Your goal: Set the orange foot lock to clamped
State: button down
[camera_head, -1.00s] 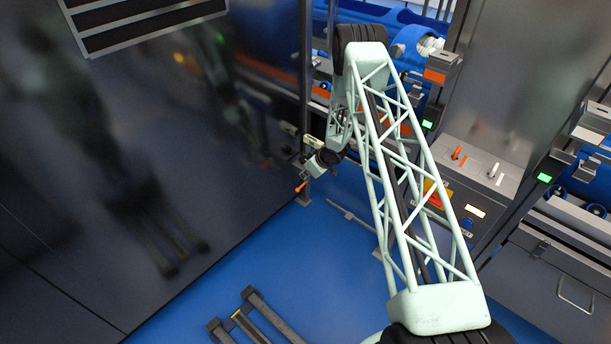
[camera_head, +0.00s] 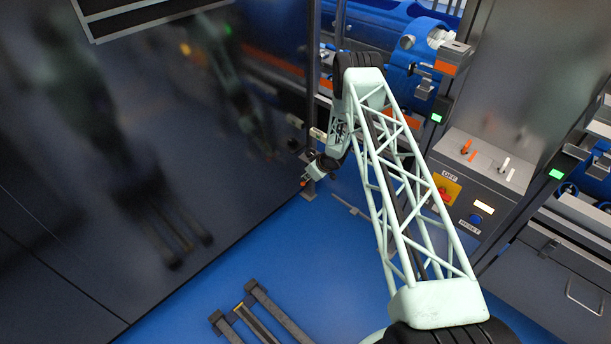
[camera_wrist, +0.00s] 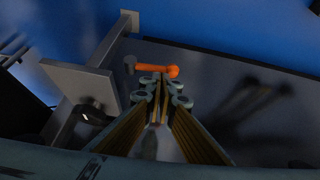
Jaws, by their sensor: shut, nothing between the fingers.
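The orange foot lock (camera_wrist: 158,69) shows in the wrist view as a short orange lever with a rounded right end and a grey left end. It is just beyond the fingertips, near a dark post and the blue floor. In the head view only a small bit of orange (camera_head: 303,183) shows at the tip of my gripper (camera_head: 309,176). In the wrist view my gripper (camera_wrist: 160,84) is shut and empty, its tips close to the lever's middle. I cannot tell whether they touch it. The lever's pivot is not clear.
A tall dark glossy panel (camera_head: 150,210) stands left of the gripper. A grey plate (camera_wrist: 82,88) is left of the fingers in the wrist view. A control panel (camera_head: 475,190) with switches stands at right.

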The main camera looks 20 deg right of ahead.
jog(key=shift+d+f, duration=0.1)
jog(key=shift+f, duration=0.2)
